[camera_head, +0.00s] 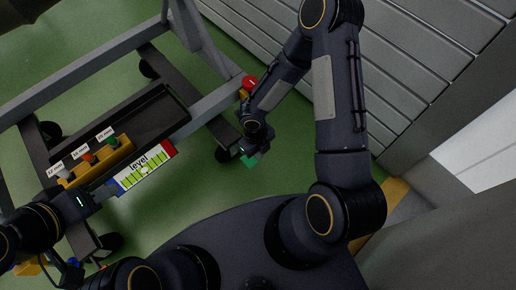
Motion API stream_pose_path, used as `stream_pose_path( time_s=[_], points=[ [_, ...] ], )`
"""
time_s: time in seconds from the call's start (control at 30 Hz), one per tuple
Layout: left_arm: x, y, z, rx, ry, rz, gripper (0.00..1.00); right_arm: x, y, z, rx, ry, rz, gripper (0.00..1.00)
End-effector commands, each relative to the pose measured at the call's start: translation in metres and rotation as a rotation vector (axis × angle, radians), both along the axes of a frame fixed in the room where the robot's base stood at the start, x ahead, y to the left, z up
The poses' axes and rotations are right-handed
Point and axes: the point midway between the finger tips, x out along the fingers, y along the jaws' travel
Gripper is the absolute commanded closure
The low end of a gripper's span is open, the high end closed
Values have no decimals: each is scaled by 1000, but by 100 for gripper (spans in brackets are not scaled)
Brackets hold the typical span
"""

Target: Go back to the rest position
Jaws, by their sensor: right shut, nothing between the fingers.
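My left gripper (108,189) is at the left end of a white board marked "level" (147,167), which has a green scale and a red end. Its fingertips overlap the board's end in the picture, and I cannot tell whether they grip it. My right gripper (251,150) is shut and empty, pointing down beside the cart's right end. A small green piece (250,161) shows just below its tips; I cannot tell whether it is part of the gripper.
A grey-framed cart (195,107) stands at the left. A yellow holder (98,163) with labelled slots sits on it. A red knob (250,82) is close to my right forearm. Grey slatted panels (425,55) run along the right. Green floor (205,195) shows between cart and my base.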

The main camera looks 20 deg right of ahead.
Motion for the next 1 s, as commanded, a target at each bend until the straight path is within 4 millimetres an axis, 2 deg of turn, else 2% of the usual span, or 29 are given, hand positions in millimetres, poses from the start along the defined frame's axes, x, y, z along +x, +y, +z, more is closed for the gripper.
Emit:
stream_pose_path(
  time_s=[0.33,0.47,0.57,0.67,0.8,1.0],
  points=[
    [0,0,0,0,0,0,64,2,-2,4,-5,-6,-22,100],
    [0,0,0,0,0,0,64,11,-18,32,-41,-49,-227,100],
    [0,0,0,0,0,0,64,18,-39,75,-76,-109,-549,100],
    [0,0,0,0,0,0,64,16,-59,124,-89,-170,-954,100],
    [0,0,0,0,0,0,64,-1,-78,186,-53,-220,-1528,100],
    [0,0,0,0,0,0,64,-41,-85,256,104,-159,-2326,100]
  ],
)
